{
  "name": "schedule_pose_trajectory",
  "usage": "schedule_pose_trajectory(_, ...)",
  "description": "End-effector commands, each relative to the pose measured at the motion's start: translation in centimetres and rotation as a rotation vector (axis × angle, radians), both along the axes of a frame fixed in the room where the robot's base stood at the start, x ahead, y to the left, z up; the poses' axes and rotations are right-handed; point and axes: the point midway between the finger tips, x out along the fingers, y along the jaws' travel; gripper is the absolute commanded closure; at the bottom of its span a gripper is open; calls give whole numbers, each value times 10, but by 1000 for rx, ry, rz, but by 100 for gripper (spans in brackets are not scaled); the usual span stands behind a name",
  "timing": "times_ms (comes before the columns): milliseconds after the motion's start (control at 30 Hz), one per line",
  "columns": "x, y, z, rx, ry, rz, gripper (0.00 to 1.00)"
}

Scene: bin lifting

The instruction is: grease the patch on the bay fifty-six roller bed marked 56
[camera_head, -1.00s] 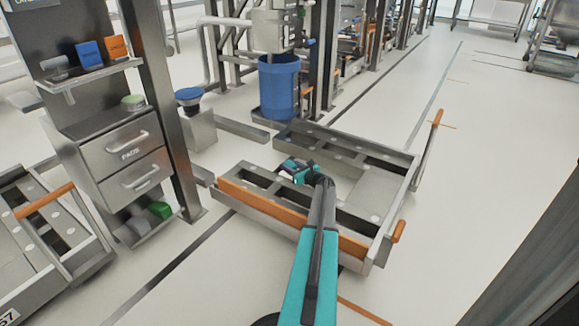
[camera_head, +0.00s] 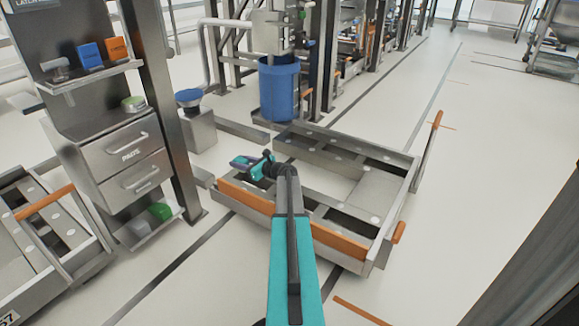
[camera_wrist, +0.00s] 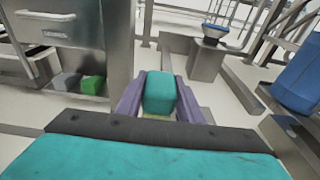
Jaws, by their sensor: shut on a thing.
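A low grey roller bed (camera_head: 398,205) with orange edges stands on the floor in the middle of the head view. No number 56 and no distinct patch can be made out on it.
A shelf unit with a drawer marked PADS (camera_head: 130,153) stands at left; a green block (camera_head: 159,211) and a grey block lie on its bottom shelf. A dark post (camera_head: 165,120) stands close to the gripper. A blue barrel (camera_head: 279,90) is behind. Another cart marked 57 (camera_head: 8,317) is at far left.

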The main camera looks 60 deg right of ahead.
Motion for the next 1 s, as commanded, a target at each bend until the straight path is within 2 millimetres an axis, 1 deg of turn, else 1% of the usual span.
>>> schedule_pose_trajectory(33,6,21,9,-1,-1,29,100)
schedule_pose_trajectory(267,33,100,41,-1,-1,151,100)
schedule_pose_trajectory(300,36,114,46,-1,0,173,100)
schedule_pose_trajectory(467,49,172,67,-1,0,261,100)
schedule_pose_trajectory(500,51,186,72,-1,0,283,100)
schedule_pose_trajectory(567,54,208,80,-1,-1,316,100)
schedule_pose_trajectory(600,55,223,85,-1,-1,338,100)
schedule_pose_trajectory(667,57,245,92,0,-1,371,100)
schedule_pose_trajectory(733,58,271,100,-1,-1,412,100)
schedule_pose_trajectory(867,57,319,115,-1,-1,485,100)
schedule_pose_trajectory(900,56,335,119,0,0,509,100)
schedule_pose_trajectory(967,54,356,126,-1,-1,543,100)
schedule_pose_trajectory(1000,53,372,130,0,-1,567,100)
